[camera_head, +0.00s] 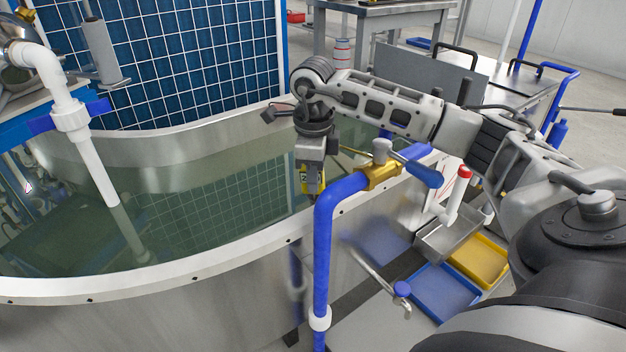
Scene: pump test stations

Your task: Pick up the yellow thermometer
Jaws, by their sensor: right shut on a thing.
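My right arm reaches in from the right, and its gripper (311,168) points down above the water near the tank's near rim. It is shut on a small yellow and black thing, which I take to be the yellow thermometer (311,185). Only a small part of the thermometer shows below the jaws; the gripper hides its upper part. My left gripper is not in view.
The metal tank (190,265) of greenish water fills the left. A blue pipe (323,250) with a brass valve (381,172) stands right beside the gripper. A white pipe (95,170) dips into the water. Blue (440,292) and yellow (480,262) trays lie lower right.

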